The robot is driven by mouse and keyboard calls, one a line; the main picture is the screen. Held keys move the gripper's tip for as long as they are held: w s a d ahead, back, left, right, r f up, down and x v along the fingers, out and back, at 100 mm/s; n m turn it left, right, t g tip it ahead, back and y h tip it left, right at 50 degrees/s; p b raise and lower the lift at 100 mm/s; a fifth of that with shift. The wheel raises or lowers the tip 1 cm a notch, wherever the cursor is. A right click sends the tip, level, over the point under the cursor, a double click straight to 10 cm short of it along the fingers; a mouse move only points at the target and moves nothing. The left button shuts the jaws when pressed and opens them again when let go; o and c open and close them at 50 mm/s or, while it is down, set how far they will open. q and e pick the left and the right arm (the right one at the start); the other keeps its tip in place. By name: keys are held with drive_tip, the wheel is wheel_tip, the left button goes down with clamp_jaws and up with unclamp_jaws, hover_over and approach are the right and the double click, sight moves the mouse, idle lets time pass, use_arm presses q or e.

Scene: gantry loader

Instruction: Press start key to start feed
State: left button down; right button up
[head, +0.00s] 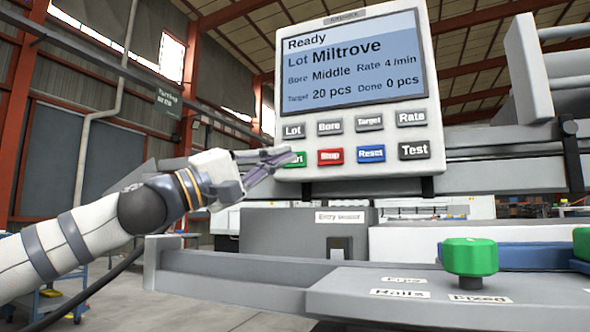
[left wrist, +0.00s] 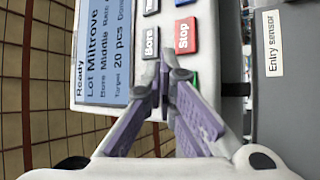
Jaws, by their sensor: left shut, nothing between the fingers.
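The control panel (head: 435,125) hangs upright with a screen (head: 350,62) reading Ready, Lot Miltrove, Bore Middle, Rate 4/min, Target 20 pcs, Done 0 pcs. The green start key (head: 299,159) is at the left end of its lower row, partly covered by my left gripper (head: 285,156). In the left wrist view a sliver of the green key (left wrist: 196,78) shows beside the fingertips (left wrist: 164,72). My left gripper is shut and empty, its tips at the key; I cannot tell whether they touch it. My right gripper is not in view.
The red Stop key (head: 330,157) is just right of the start key, then the blue Reset key (head: 371,154) and the dark Test key (head: 414,150). Below are the grey Entry sensor box (head: 290,235), a rail table (head: 400,307) and a green knob (head: 470,254).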

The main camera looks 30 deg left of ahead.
use_arm(q)
drive_tip(key=shift+w+a+b, duration=0.1)
drive_tip(key=shift+w+b, duration=0.25)
drive_tip(key=shift+w, duration=1.3)
drive_tip(key=shift+w, duration=0.15)
drive_tip(key=shift+w, duration=0.3)
